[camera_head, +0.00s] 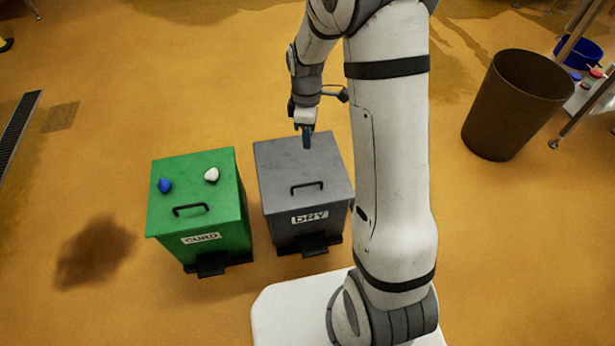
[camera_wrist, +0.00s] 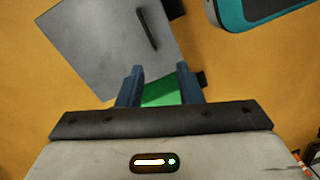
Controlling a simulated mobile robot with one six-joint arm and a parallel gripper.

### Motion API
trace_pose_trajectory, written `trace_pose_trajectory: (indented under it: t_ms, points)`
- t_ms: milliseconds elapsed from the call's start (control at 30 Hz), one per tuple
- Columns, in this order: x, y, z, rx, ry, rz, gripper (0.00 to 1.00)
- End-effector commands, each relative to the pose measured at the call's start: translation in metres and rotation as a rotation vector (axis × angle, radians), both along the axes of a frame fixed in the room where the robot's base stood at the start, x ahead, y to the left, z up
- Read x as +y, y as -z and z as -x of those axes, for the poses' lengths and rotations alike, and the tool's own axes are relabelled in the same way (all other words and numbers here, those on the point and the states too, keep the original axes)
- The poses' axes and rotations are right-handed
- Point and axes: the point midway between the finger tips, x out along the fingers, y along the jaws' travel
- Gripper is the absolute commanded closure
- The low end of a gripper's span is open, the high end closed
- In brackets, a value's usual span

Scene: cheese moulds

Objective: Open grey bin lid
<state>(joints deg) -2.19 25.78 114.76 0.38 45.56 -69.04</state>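The grey bin (camera_head: 279,215) stands upright on the floor with a "DRY" label on its front. Its grey lid (camera_head: 279,163) is flat and closed, with a black bar handle (camera_head: 307,187) near the front edge. In the wrist view the grey lid (camera_wrist: 107,45) and handle (camera_wrist: 147,28) show at the upper left. My gripper (camera_head: 307,142) points down over the rear right part of the lid, behind the handle and apart from it. In the wrist view my gripper (camera_wrist: 160,80) has its blue fingers spread, with nothing held between them.
The green bin (camera_head: 215,225) stands close at the left; a blue piece (camera_head: 165,185) and a white piece (camera_head: 211,174) lie on its lid. Black pedals (camera_head: 315,245) jut out at the bins' front. A brown tub (camera_head: 515,105) stands at the right.

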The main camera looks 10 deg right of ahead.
Motion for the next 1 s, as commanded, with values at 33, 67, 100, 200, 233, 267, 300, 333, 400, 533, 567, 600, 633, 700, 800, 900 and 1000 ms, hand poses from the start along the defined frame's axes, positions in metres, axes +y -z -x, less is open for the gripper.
trace_pose_trajectory:
  t_ms: [33,67,100,200,233,267,300,333,400,533,567,600,633,700,800,900,1000]
  points:
    - [0.000,0.048,-0.008,0.025,-0.065,-0.008,0.67]
    - [0.001,0.064,-0.011,0.035,-0.103,-0.013,0.67]
    - [0.001,0.082,-0.016,0.046,-0.150,-0.019,0.67]
    - [0.002,0.119,-0.022,0.070,-0.243,-0.035,0.67]
    - [0.002,0.126,-0.024,0.075,-0.264,-0.039,0.67]
    - [0.002,0.133,-0.025,0.078,-0.282,-0.042,0.67]
    - [0.002,0.139,-0.026,0.082,-0.300,-0.045,0.67]
    - [0.002,0.143,-0.026,0.085,-0.312,-0.047,0.67]
    - [0.002,0.151,-0.026,0.090,-0.327,-0.050,0.67]
    - [0.002,0.167,-0.023,0.091,-0.333,-0.050,0.67]
    - [0.003,0.172,-0.022,0.092,-0.333,-0.051,0.67]
    - [0.003,0.179,-0.021,0.092,-0.332,-0.051,0.67]
    - [0.003,0.184,-0.020,0.091,-0.332,-0.050,0.67]
    - [0.003,0.195,-0.017,0.092,-0.332,-0.051,0.67]
    - [0.003,0.209,-0.015,0.092,-0.331,-0.051,0.67]
    - [0.003,0.217,-0.013,0.089,-0.331,-0.050,0.67]
    - [0.003,0.222,-0.012,0.089,-0.331,-0.050,0.67]
